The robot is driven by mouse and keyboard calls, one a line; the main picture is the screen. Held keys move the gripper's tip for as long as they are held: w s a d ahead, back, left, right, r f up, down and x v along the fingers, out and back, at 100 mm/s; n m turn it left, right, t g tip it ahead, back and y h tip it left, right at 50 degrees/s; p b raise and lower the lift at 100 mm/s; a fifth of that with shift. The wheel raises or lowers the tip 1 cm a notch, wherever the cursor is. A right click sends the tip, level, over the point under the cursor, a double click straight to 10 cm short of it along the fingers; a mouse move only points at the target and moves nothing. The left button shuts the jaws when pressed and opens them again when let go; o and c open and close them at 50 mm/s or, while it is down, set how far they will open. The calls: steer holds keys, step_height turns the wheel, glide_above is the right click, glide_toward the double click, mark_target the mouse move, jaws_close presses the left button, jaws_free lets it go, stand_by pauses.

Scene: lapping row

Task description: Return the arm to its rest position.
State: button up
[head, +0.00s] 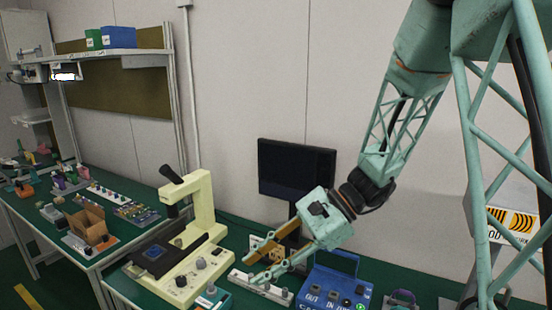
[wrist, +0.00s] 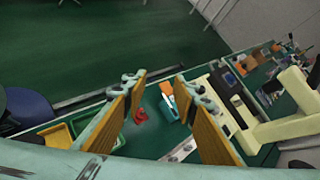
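My arm, pale green with lattice links, reaches down from the upper right of the head view. My gripper (head: 250,269) is over the green bench, just right of the cream microscope (head: 195,240). Its two fingers, with tan pads, stand apart with nothing between them. In the wrist view my gripper (wrist: 158,84) is also spread and empty. The bench top, a red item (wrist: 139,116) and a teal box (wrist: 168,100) with an orange part show in the gap, beyond the fingers.
A dark monitor (head: 296,171) stands behind my gripper. A blue control box (head: 335,286) is close to its right, and a grey strip with knobs (head: 262,288) lies beneath. A yellow tray (wrist: 58,136) is at lower left. Open floor (wrist: 90,45) lies beyond the bench edge.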

steer(key=s+d+r+n+t+h, duration=0.2)
steer(key=s+d+r+n+h, duration=0.1)
steer(key=s+d, duration=0.5)
steer(key=s+d+r+n+t+h, duration=0.2)
steer(key=s+d+r+n+h, duration=0.2)
steer(key=s+d+r, duration=0.3)
steer(key=s+d+r+n+t+h, duration=0.2)
steer(key=s+d+r, duration=0.4)
steer(key=s+d, duration=0.4)
steer(key=shift+s+n+h, duration=0.8)
steer(key=shift+s+n, duration=0.6)
steer(key=shift+s, duration=0.7)
steer(key=shift+r, duration=0.1)
steer(key=shift+c, duration=0.7)
stand_by(0.8)
